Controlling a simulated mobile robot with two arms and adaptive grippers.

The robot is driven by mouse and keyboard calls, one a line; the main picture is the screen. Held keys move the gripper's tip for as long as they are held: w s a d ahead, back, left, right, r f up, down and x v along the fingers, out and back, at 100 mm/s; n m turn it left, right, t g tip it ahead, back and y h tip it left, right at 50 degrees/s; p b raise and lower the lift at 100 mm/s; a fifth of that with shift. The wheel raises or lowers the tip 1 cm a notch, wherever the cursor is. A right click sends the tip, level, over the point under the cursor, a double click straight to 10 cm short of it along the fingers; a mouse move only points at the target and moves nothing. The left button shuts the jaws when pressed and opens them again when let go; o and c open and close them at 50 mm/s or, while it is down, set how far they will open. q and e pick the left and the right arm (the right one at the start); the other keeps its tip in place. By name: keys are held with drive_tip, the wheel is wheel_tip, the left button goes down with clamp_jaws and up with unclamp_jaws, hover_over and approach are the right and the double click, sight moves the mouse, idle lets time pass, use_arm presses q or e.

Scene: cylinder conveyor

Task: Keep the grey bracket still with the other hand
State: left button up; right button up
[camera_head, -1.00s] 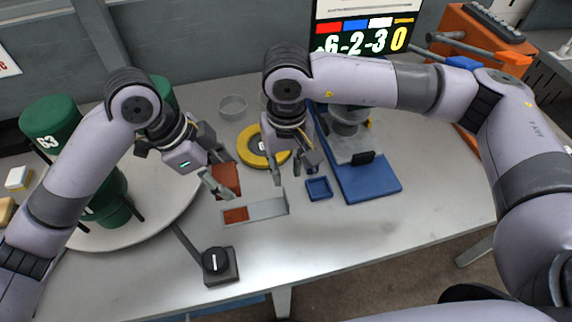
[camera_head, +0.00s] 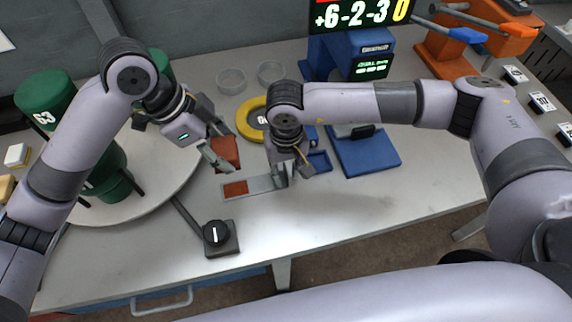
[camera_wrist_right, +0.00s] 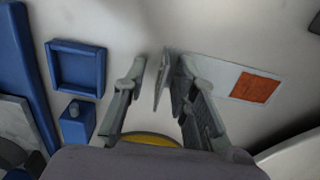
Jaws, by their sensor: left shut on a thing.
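The grey bracket (camera_head: 262,184) lies on the table with a rust-red patch at its left end. It also shows in the right wrist view (camera_wrist_right: 222,74), its upright end plate standing between my right fingers. My right gripper (camera_head: 288,172) is at the bracket's right end. In the wrist view this gripper (camera_wrist_right: 163,78) is open, with a gap between its left finger and the plate; the plate is close to the right finger, contact unclear. My left gripper (camera_head: 224,152) is shut on a rust-red block (camera_head: 226,154), just above the bracket's left end.
A black knob on a grey box (camera_head: 218,236) stands in front. A small blue tray (camera_head: 319,161) and a blue stand (camera_head: 368,155) are at right. A yellow ring (camera_head: 250,117) lies behind. Green cylinders (camera_head: 47,98) stand on a round plate at left. The front right table is clear.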

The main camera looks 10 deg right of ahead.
clamp_jaws()
idle(1.1)
use_arm(q)
drive_tip(key=shift+f, duration=0.1)
idle(1.2)
drive_tip(key=shift+a, duration=0.2)
drive_tip(key=shift+a, duration=1.6)
use_arm(e)
drive_tip(key=shift+s+f, duration=0.1)
use_arm(q)
approach(227, 191)
drive_tip(key=shift+x, duration=2.55)
drive_tip(key=shift+d+f, duration=0.2)
drive_tip(key=shift+f, duration=0.3)
